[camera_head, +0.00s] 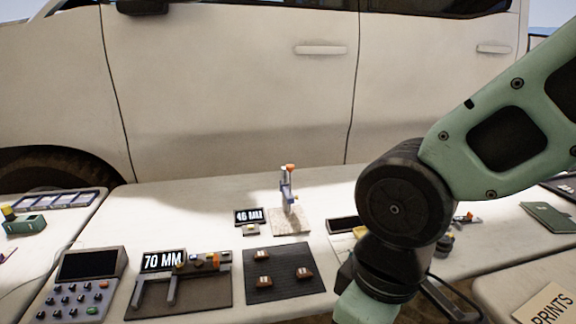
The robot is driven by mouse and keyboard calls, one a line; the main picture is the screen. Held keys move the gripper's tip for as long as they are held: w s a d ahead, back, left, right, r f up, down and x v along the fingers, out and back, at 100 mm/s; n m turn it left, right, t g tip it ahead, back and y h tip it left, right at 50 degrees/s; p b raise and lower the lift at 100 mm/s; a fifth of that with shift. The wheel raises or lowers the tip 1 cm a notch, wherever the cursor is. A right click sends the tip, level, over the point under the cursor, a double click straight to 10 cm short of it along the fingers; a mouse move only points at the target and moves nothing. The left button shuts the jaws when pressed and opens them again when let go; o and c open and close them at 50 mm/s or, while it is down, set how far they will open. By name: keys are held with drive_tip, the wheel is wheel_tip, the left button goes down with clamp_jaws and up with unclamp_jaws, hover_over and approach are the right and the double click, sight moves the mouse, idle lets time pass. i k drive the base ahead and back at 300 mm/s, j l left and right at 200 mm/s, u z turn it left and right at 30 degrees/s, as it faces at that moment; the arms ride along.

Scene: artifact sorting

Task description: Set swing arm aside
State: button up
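A dark fixture (190,292) with two bars, a yellow-and-orange part and a "70 MM" display (163,261) is at the front left. My green and black arm comes in from the right and passes down out of the frame. My gripper is not in view.
A black mat (285,287) holds three small brown pieces. A small "46 MM" display (248,216) is beside the speckled base. A grey keypad console (85,285) is at the left. My arm hides part of the right side. A white car stands behind. The table's back left is clear.

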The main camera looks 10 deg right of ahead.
sight(283, 188)
drive_tip(key=i+j+u, duration=0.25)
drive_tip(key=i, duration=0.2)
drive_tip(key=i+u, duration=0.3)
drive_tip(key=i+l, duration=0.05)
drive_tip(key=i, duration=0.05)
